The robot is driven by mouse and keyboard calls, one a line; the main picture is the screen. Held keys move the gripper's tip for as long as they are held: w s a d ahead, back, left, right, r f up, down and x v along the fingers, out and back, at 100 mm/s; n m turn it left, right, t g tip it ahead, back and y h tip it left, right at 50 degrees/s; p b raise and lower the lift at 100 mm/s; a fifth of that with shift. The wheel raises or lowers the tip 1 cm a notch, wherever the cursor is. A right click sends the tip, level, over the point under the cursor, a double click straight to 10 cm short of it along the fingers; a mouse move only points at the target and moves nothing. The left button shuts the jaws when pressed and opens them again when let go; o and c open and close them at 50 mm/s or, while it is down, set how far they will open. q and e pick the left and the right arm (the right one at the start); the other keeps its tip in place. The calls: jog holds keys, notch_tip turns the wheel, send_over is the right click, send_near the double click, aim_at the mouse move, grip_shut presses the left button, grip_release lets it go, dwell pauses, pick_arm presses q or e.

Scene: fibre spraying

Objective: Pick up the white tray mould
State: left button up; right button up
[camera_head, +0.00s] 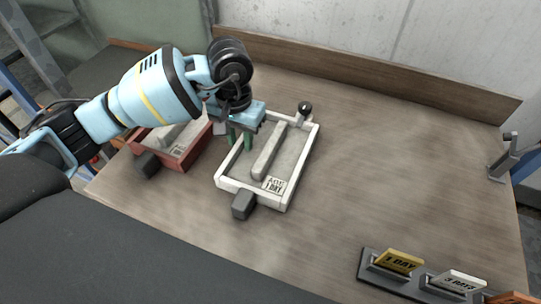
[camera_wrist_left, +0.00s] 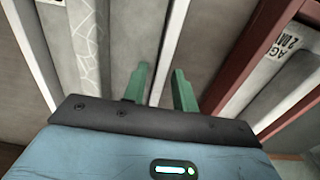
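The white tray mould (camera_head: 303,166) lies flat on the wooden table in the head view. It has a white rim, a grey inside with a long raised bar, a "1 DAY" label, a dark front block and a black knob at the back. My left gripper (camera_head: 240,142) points down at its left wall, green fingers apart. My right gripper is not in view.
A red tray mould (camera_head: 173,160) stands close on the left, partly hidden by my left arm; it also shows in the left wrist view (camera_wrist_left: 240,67). A dark rack (camera_head: 373,272) with day tags is at the front right. The table's middle right is clear.

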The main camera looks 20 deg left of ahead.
pick_arm(q)
grip_shut()
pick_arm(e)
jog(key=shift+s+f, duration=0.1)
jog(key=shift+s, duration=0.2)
pick_arm(q)
jog(key=shift+r, duration=0.1)
jog(key=shift+w+r, duration=0.1)
jog(key=shift+r, duration=0.4)
notch_tip(320, 180, up, 3)
jog(key=shift+f+b, duration=0.15)
jog(key=shift+b, duration=0.15)
jog(key=r+b, duration=0.1)
send_over(246, 197)
jog(key=s+a, duration=0.3)
jog(key=shift+w+a+r, duration=0.1)
jog(key=shift+w+a, duration=0.05)
jog(key=shift+w, duration=0.1)
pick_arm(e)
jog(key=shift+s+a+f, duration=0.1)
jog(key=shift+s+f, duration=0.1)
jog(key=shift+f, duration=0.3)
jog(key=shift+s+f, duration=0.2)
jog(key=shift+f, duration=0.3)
